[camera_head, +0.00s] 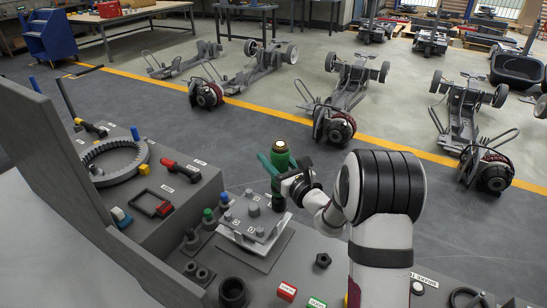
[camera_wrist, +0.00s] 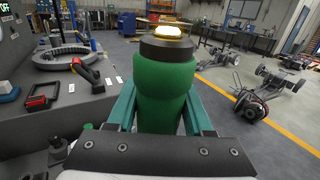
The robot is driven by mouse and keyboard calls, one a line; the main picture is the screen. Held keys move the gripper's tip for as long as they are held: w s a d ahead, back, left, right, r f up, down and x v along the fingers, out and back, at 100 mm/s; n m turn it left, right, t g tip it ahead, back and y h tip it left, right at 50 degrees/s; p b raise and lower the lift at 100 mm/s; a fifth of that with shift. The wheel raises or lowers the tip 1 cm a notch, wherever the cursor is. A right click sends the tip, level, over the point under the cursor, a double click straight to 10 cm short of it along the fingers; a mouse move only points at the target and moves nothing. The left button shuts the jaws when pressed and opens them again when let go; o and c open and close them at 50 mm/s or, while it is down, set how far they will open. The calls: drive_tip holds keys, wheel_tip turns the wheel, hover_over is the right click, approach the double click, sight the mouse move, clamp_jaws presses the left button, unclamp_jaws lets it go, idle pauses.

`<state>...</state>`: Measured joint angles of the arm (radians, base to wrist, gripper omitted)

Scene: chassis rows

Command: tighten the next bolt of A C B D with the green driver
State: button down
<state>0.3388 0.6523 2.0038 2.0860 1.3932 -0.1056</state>
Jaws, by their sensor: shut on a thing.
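The green driver (camera_head: 280,155) has a dark collar and a brass-coloured top. It stands upright in my gripper (camera_head: 277,172), which is shut on it. In the wrist view the driver (camera_wrist: 162,92) fills the middle between the teal fingers of my gripper (camera_wrist: 160,108). The driver is over the back right part of a light grey block (camera_head: 241,236) with several grey bolts on top. One bolt (camera_head: 253,209) shows left of the driver. Small letter marks on the block are too small to read surely. The driver's lower tip is hard to see, so I cannot tell whether it touches a bolt.
Blue-capped (camera_head: 224,198) and green-capped (camera_head: 208,214) pieces stand left of the block. A raised grey bench (camera_head: 190,190) with a toothed ring (camera_head: 113,160) is at left.

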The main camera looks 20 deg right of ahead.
sight(276, 142)
drive_tip(key=shift+r, duration=2.5)
